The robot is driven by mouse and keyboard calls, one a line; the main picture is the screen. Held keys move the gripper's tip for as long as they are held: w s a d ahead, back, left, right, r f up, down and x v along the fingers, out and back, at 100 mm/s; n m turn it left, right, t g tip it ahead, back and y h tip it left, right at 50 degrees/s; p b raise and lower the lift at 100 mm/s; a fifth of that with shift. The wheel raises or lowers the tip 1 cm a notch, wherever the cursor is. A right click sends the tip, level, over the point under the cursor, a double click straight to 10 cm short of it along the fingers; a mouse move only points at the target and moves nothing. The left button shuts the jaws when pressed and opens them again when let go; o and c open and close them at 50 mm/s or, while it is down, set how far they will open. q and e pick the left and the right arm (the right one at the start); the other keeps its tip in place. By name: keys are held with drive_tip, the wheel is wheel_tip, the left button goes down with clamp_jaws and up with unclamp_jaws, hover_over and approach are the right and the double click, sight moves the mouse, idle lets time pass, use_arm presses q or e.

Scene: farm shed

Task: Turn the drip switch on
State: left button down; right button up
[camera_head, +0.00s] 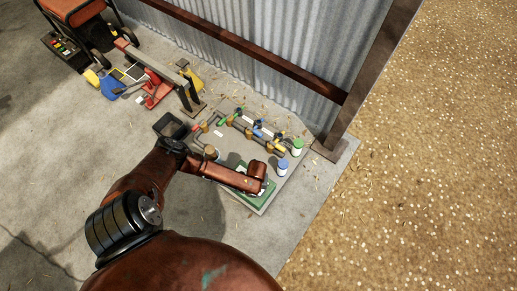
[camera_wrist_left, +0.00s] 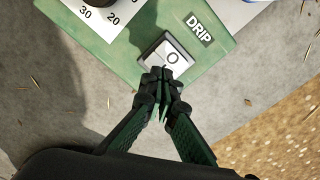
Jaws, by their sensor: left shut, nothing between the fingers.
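The drip switch (camera_wrist_left: 177,50) is a white rocker in a grey frame, marked with an O, on a green panel (camera_wrist_left: 128,40). A black DRIP label (camera_wrist_left: 200,30) is beside it. My left gripper (camera_wrist_left: 161,74) is shut and empty, its fingertips at the switch's lower edge and covering part of it. I cannot tell whether they touch it. In the head view my left arm reaches over the green panel (camera_head: 262,197); the gripper and switch are hidden there below the wrist. My right gripper is not in view.
A pale board (camera_head: 215,133) carries pipes and valves (camera_head: 238,117) plus white containers with green (camera_head: 297,146) and blue (camera_head: 283,165) lids. A corrugated wall (camera_head: 290,85) and post (camera_head: 340,130) stand behind. A dial (camera_wrist_left: 110,12) sits on the green panel.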

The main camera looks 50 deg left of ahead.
use_arm(q)
drive_tip(key=shift+f+b, duration=0.65)
drive_tip(key=shift+f, duration=0.45)
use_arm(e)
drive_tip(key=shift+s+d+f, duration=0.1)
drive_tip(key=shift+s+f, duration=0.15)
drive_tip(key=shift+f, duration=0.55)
use_arm(q)
drive_tip(key=shift+w+r+p, duration=0.1)
drive_tip(key=shift+r+p, duration=0.75)
drive_tip(key=shift+r, duration=0.35)
drive_tip(key=shift+r+p, duration=1.75)
drive_tip(key=shift+r, duration=0.65)
drive_tip(key=shift+f, duration=0.1)
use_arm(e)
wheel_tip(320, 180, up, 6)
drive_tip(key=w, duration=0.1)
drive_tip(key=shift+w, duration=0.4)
use_arm(q)
drive_tip(key=shift+d, duration=0.1)
